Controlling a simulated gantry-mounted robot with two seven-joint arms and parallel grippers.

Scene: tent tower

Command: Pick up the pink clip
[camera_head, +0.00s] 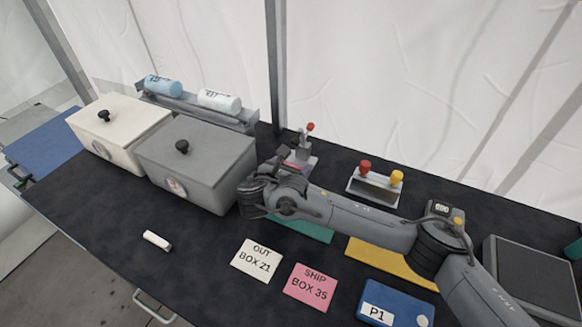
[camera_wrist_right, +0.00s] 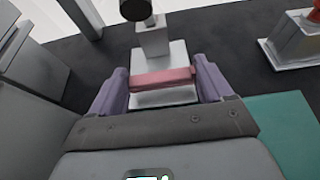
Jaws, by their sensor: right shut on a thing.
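The pink clip (camera_wrist_right: 163,78) lies crosswise between the two purple fingers of my right gripper (camera_wrist_right: 163,88) in the right wrist view. The fingers are shut on its ends. A pale grey stand with a base plate (camera_wrist_right: 154,42) is just behind and below the clip. In the head view my right gripper (camera_head: 291,162) reaches back to this stand (camera_head: 303,147), and a bit of pink (camera_head: 297,167) shows there. The arm and wrist hide much of that spot. I cannot tell whether the clip still touches the base. My left gripper is not in view.
A grey lidded box (camera_head: 198,160) stands close left of my right wrist, beside a cream box (camera_head: 118,127). A stamp holder (camera_head: 374,187) stands to the right. A teal mat (camera_head: 312,229) lies under the arm. Cards lie in front; the table's front left is mostly clear.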

